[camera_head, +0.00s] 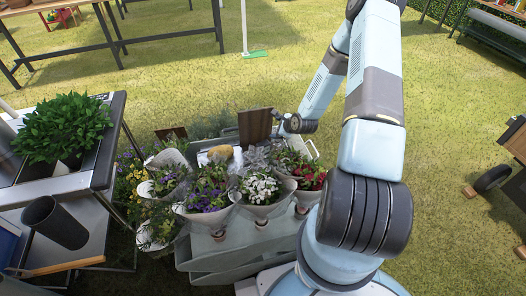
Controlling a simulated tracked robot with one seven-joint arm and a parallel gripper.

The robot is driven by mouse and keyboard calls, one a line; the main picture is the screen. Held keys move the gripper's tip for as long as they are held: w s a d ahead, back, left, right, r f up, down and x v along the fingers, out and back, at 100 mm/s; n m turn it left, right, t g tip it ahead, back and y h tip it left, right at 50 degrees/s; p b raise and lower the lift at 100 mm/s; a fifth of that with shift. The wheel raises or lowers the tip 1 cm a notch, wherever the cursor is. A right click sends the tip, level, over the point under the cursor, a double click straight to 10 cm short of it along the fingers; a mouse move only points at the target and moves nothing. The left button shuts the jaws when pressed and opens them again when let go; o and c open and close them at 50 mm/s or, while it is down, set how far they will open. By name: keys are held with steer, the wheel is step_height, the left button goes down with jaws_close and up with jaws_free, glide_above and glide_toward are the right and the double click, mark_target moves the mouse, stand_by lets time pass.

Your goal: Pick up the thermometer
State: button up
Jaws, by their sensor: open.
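I cannot make out a thermometer for certain in the head view. A brown upright wooden board (255,127) stands at the back of the flower cart, and its front shows no clear markings. My gripper (281,122) is at the end of my arm, just right of this board and above the back of the cart. It is small and dark here, and its jaws are open. I cannot tell whether it touches the board. Nothing shows held in it.
The grey cart (205,262) carries several wrapped bouquets (260,190) and a yellowish item (220,153). A metal table (98,180) with a leafy green plant (62,128) stands left. A dark wheeled thing (492,178) is at the right edge.

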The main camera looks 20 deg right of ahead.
mark_target(261, 144)
steer(key=s+a+f+m+t, duration=0.1)
steer(key=f+m, duration=0.1)
steer(key=s+a+f+m+t, duration=0.1)
steer(key=f+m, duration=0.1)
steer(key=f, duration=0.1)
steer(key=a+f+m+y, duration=0.1)
steer(key=a+f+m, duration=0.1)
steer(key=f, duration=0.1)
steer(key=shift+s+m+t, duration=0.4)
steer(key=shift+s+a+f+m+t, duration=0.2)
steer(key=shift+f+m, duration=0.1)
steer(key=shift+m, duration=0.3)
steer(key=shift+s+a+f+m+t, duration=0.2)
steer(key=shift+f+m, duration=0.1)
steer(key=shift+m, duration=0.3)
steer(key=shift+x, duration=0.85)
steer(key=shift+d+x, duration=0.2)
steer(key=shift+x, duration=2.8)
steer(key=shift+r, duration=0.1)
steer(key=shift+c, duration=0.2)
steer(key=c, duration=0.9)
